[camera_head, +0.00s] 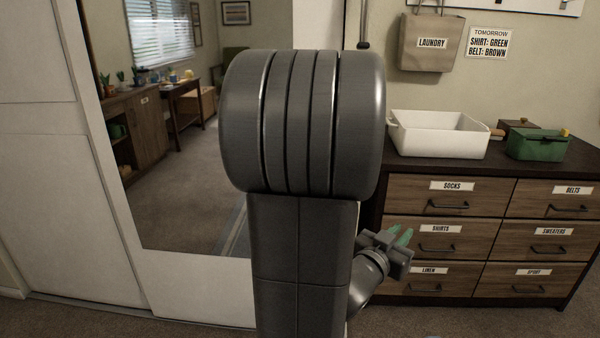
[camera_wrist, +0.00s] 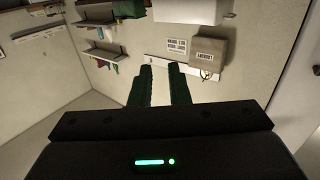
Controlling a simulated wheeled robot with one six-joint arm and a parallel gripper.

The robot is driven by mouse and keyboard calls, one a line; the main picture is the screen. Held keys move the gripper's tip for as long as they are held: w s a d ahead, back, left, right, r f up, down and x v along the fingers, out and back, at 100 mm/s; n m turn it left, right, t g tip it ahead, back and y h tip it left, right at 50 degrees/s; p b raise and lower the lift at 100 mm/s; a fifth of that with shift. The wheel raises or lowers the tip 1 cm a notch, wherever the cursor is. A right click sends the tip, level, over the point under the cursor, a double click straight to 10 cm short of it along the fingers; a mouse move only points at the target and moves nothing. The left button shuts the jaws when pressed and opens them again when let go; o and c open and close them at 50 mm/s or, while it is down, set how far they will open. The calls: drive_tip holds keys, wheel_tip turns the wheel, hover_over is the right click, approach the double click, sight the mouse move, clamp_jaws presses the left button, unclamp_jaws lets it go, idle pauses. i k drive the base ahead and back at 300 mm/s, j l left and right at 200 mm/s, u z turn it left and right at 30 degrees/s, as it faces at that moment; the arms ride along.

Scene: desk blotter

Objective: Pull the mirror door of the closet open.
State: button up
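The closet's mirror door (camera_head: 180,180) stands at the left centre of the head view, with a white lower border (camera_head: 200,285). Its glass reflects a room with a window and desk. My arm's large grey column covers the door's right part, and I see no handle on it there. My gripper (camera_head: 402,236) is right of the column, in front of the dresser and apart from the door. In the wrist view its two green fingers (camera_wrist: 162,70) are spread with a gap between them, and nothing is held.
A dresser (camera_head: 375,180) with labelled drawers stands at the right, bearing a white bin (camera_head: 437,135) and a green box (camera_head: 537,145). A laundry bag (camera_head: 430,42) hangs above; it also shows in the wrist view (camera_wrist: 208,54). A white panel (camera_head: 40,180) is left of the mirror. Some carpet shows in front.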

sight(149, 75)
drive_tip(key=i+u, duration=0.2)
drive_tip(key=u, duration=0.25)
drive_tip(key=i+l+u, duration=0.1)
drive_tip(key=u, duration=0.3)
